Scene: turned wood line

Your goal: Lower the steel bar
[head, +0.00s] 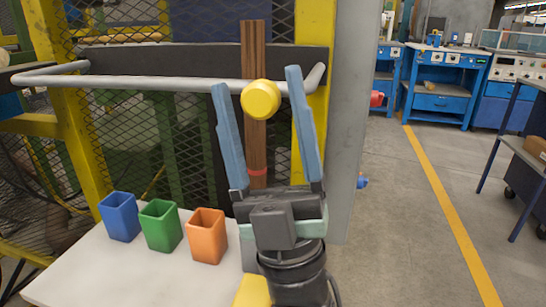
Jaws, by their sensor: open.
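The steel bar (150,80) is a grey tube. It runs level across the front of a yellow-framed mesh guard, with bent ends reaching back toward the frame. A round yellow knob (261,99) shows at the bar's height, in front of a brown upright wooden strip (254,45). My gripper (256,81) points upward in the picture with its two blue fingers spread. The knob appears between the fingers near their tips. I cannot tell whether either finger touches the knob or the bar. The fingers hide small parts of the bar.
Blue (120,217), green (161,226) and orange (207,237) open cups stand on a white table (130,270) at lower left. A grey post (350,120) rises right of the guard. Open floor with a yellow line (445,205) lies at right, before blue workbenches (440,87).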

